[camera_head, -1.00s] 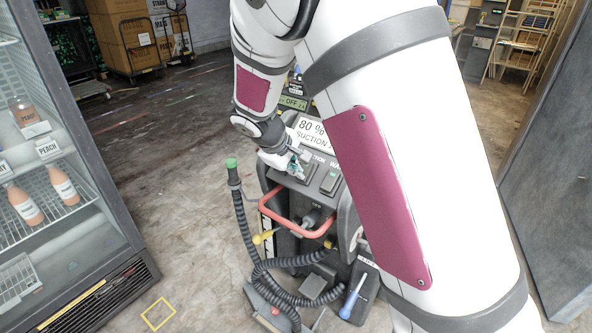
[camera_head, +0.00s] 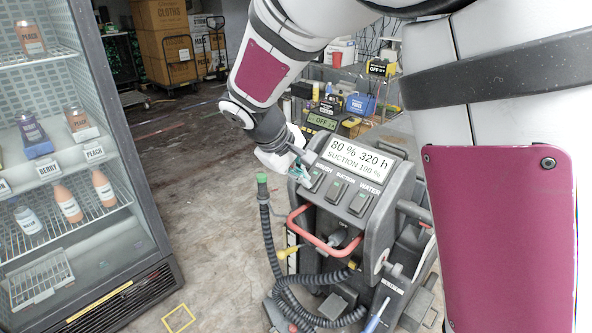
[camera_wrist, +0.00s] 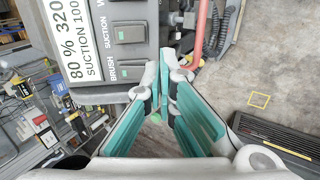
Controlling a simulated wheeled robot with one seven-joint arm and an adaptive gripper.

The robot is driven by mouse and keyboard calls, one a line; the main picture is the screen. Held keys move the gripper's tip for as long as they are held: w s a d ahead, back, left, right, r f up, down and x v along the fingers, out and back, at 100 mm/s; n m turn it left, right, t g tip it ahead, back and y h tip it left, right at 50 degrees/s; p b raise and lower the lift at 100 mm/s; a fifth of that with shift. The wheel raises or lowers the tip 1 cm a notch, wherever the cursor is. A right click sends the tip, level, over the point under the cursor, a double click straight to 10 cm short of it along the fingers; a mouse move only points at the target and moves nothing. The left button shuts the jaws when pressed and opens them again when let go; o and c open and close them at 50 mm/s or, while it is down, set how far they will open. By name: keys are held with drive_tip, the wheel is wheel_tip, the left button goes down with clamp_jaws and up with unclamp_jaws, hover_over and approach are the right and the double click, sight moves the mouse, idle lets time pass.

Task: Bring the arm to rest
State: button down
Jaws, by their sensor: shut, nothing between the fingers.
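My gripper (camera_head: 301,166) is at the end of my white and maroon arm, in front of the control panel of a dark floor-cleaning machine (camera_head: 381,185). In the wrist view my gripper (camera_wrist: 162,62) has its teal-padded fingers together at the tips, with nothing between them. The tips are close to the BRUSH switch (camera_wrist: 116,71); I cannot tell whether they touch it. The machine's display (camera_head: 355,163) reads 80 %, 320 h, SUCTION 100 %.
A glass-fronted fridge (camera_head: 150,185) with bottles stands at the left. A black hose (camera_head: 269,235) and a red handle (camera_head: 318,240) are on the machine's near side. Boxes on a cart (camera_head: 160,45) stand at the back. The floor between fridge and machine is clear.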

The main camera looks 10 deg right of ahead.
drive_tip(key=s+d+r+m+y, duration=0.2)
drive_tip(key=s+d+r, duration=0.15)
drive_tip(key=s, duration=0.35)
drive_tip(key=s+d+r+m+y, duration=0.1)
drive_tip(key=s+d+r+m, duration=0.2)
drive_tip(key=s, duration=0.5)
drive_tip(key=s+r+m+t+y, duration=0.1)
drive_tip(key=s+r+m+y, duration=0.1)
drive_tip(key=s, duration=1.1)
drive_tip(key=shift+s, duration=0.35)
